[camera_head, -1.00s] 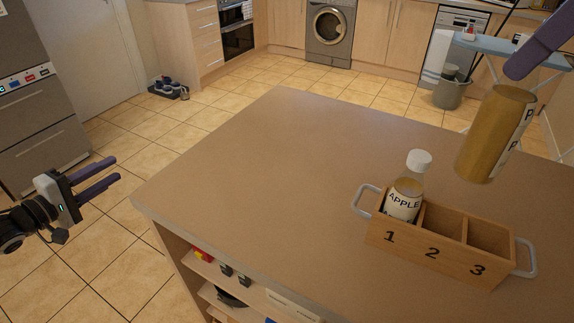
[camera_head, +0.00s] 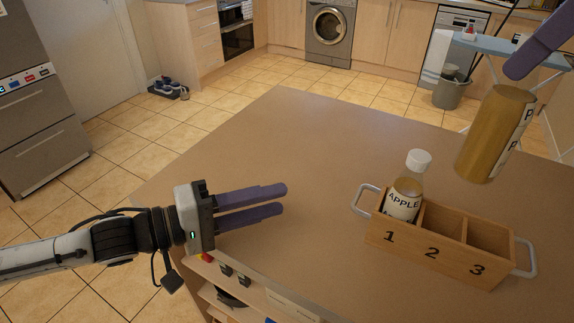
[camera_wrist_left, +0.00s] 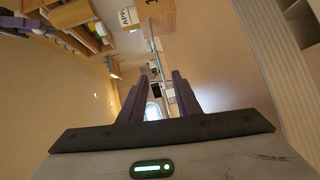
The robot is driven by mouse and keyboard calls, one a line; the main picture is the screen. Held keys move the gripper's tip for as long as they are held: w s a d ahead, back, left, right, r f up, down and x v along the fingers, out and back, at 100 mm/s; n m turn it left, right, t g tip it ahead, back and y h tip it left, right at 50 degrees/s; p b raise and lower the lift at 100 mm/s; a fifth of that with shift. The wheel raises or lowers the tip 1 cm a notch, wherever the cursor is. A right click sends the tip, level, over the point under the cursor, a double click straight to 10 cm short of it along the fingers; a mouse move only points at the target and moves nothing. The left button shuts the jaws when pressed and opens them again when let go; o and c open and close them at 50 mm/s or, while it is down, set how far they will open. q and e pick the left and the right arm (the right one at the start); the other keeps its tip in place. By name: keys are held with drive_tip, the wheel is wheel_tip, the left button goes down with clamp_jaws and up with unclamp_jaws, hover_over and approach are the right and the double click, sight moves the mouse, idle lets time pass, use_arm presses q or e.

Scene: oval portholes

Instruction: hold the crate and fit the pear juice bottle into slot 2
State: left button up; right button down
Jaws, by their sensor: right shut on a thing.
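The wooden crate (camera_head: 410,247) stands on the table at the right, with three slots numbered 1, 2 and 3 and a metal handle at each end. Slot 2 (camera_head: 444,221) looks empty. My left gripper (camera_head: 284,199) is open and empty over the table's left part, left of and apart from the crate's left handle (camera_head: 365,199). The crate also shows in the left wrist view (camera_wrist_left: 157,16). My right gripper (camera_head: 520,68) is partly out of frame. It is shut on an amber bottle (camera_head: 490,130), tilted above and behind the crate.
A white-capped apple juice bottle (camera_head: 405,192) stands in slot 1. Slot 3 (camera_head: 488,238) looks empty. The table top (camera_head: 290,140) is clear left of and behind the crate. Shelves with small items (camera_head: 235,285) are below the table's near edge.

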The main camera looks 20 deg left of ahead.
use_arm(q)
drive_tip(key=shift+m+g+h, duration=0.4)
drive_tip(key=shift+m, duration=0.2)
drive_tip(key=d, duration=0.1)
drive_tip(key=s+d, duration=0.2)
drive_tip(key=d, duration=0.1)
drive_tip(key=shift+s+r, duration=0.15)
drive_tip(key=shift+r, duration=0.2)
use_arm(e)
drive_tip(key=shift+r, duration=0.1)
use_arm(q)
drive_tip(key=shift+x, duration=6)
drive_tip(key=shift+f, duration=0.15)
